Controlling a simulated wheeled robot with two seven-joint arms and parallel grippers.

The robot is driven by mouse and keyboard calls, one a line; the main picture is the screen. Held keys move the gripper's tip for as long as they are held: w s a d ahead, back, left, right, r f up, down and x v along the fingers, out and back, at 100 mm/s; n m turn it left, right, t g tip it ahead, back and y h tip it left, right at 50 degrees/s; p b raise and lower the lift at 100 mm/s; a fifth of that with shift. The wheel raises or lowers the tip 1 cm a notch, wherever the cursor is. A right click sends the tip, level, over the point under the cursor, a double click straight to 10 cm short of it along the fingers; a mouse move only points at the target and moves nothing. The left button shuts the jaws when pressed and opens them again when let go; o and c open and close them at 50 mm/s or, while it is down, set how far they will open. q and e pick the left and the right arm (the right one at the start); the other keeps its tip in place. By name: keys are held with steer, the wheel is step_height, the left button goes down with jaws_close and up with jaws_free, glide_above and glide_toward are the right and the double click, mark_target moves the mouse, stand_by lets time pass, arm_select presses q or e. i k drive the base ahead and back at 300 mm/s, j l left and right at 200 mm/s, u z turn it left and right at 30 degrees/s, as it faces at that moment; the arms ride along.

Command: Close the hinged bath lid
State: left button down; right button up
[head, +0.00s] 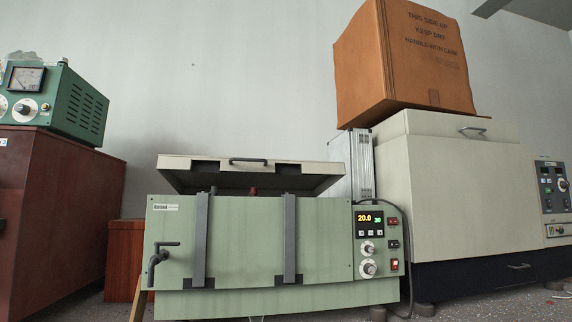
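The bath (250,245) is a pale green box in the middle of the head view, with a display and knobs on its control panel (369,240) at the right. Its hinged lid (300,172) is cream with a dark handle (248,161) on its front edge. The lid is raised and tilted, with its dark underside showing and a gap above the bath's front wall. The hinge is hidden. Neither of my grippers is in view, and nothing touches the lid.
Two dark upright straps (201,240) (290,240) run down the bath's front, and a tap (160,262) sticks out at its left. A large cream machine (455,200) with an orange carton (403,62) on top stands close at the right. A dark red cabinet (55,215) bearing a green meter box (60,100) stands at the left.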

mark_target(188, 174)
steer(key=i+l+z, duration=0.25)
steer(key=i+l, duration=0.9)
steer(key=i, duration=0.1)
